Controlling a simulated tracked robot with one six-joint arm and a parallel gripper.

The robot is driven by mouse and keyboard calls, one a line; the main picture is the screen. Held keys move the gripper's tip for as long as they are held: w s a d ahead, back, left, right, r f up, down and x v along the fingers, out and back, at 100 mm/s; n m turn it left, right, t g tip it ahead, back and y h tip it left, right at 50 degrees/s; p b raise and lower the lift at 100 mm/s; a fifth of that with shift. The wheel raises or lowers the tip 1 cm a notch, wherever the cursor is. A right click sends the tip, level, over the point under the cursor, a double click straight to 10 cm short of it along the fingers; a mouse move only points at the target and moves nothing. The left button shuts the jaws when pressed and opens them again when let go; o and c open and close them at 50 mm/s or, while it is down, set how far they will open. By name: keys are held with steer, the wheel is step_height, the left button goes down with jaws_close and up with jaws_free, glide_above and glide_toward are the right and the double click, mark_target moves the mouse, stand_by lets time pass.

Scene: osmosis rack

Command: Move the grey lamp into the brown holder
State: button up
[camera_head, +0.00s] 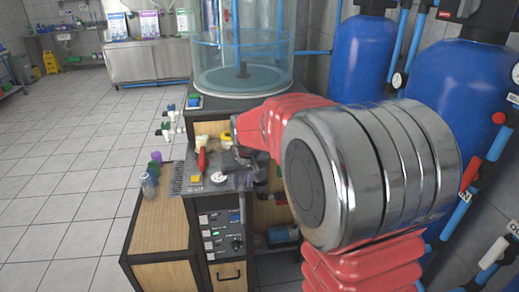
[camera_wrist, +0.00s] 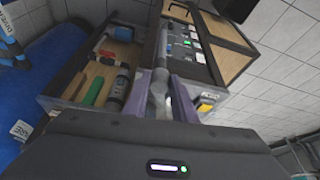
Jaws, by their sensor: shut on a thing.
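My gripper (camera_wrist: 160,98) shows in the wrist view with its two purple-grey fingers closed around a slim grey piece, which looks like the grey lamp (camera_wrist: 159,82). In the head view my gripper (camera_head: 240,165) is over the dark top of the control cabinet, partly hidden by my arm. The lamp is too small to make out clearly there. I cannot pick out the brown holder for certain. Brown wood surfaces show on the low bench (camera_head: 160,222) left of the cabinet and in the open shelf (camera_wrist: 115,62) in the wrist view.
The cabinet top carries a red-handled part (camera_head: 202,160) and a yellow button (camera_head: 196,179). Small bottles (camera_head: 150,182) stand on the low bench. A clear tank (camera_head: 242,60) stands behind, and blue tanks (camera_head: 358,55) stand right. The tiled floor at left is free.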

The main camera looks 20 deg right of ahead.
steer(key=s+a+f+n, duration=0.1)
steer(key=s+a+f, duration=0.1)
steer(key=a+f, duration=0.5)
step_height(320, 180, down, 3)
steer(key=shift+s+a+r+y, duration=0.2)
steer(key=shift+s+y, duration=0.1)
steer(key=shift+s, duration=0.15)
